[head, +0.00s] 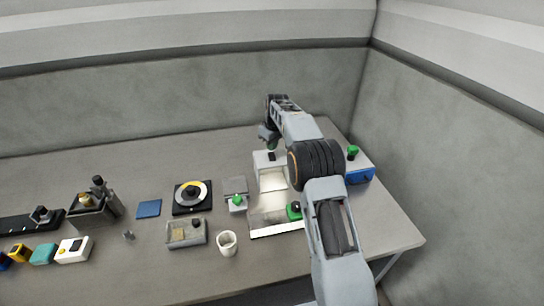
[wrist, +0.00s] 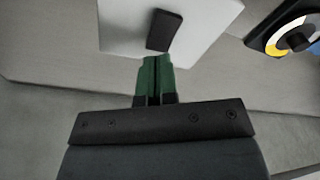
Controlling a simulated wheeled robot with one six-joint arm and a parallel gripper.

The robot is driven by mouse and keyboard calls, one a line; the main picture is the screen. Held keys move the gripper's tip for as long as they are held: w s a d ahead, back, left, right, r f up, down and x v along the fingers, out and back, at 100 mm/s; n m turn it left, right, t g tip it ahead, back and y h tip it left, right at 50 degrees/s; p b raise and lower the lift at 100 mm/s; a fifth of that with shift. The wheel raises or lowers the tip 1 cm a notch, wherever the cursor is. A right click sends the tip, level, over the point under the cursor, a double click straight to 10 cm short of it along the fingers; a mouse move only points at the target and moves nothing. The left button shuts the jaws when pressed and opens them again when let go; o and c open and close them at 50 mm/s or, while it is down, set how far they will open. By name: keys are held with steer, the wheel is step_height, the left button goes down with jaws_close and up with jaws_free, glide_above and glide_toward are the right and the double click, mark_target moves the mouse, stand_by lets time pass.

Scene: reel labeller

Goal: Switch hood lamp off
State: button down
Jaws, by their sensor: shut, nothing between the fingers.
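The white hood (head: 262,160) stands in the middle right of the table, with a pale, bright-looking space below its front. A black switch (head: 271,156) sits on its top; in the wrist view this switch (wrist: 164,30) is a dark tilted block on the white panel (wrist: 205,25). My gripper (head: 271,146) is behind and just above the hood, its green fingers pointing down. In the wrist view the green fingers (wrist: 157,62) are together and empty, with their tips just short of the switch. I cannot tell whether they touch it.
A black reel plate (head: 192,197) with a white and yellow ring lies left of the hood. A white cup (head: 227,243) and a grey tray (head: 186,234) stand in front. A blue-fronted box (head: 360,174) with a green knob stands to the right. The back of the table is clear.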

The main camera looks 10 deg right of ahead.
mark_target(271, 153)
steer(key=shift+f+b, duration=0.7)
steer(key=shift+f, duration=0.55)
stand_by(0.4)
steer(key=shift+r, duration=0.1)
step_height(271, 153, up, 7)
steer(key=p, duration=0.6)
stand_by(0.7)
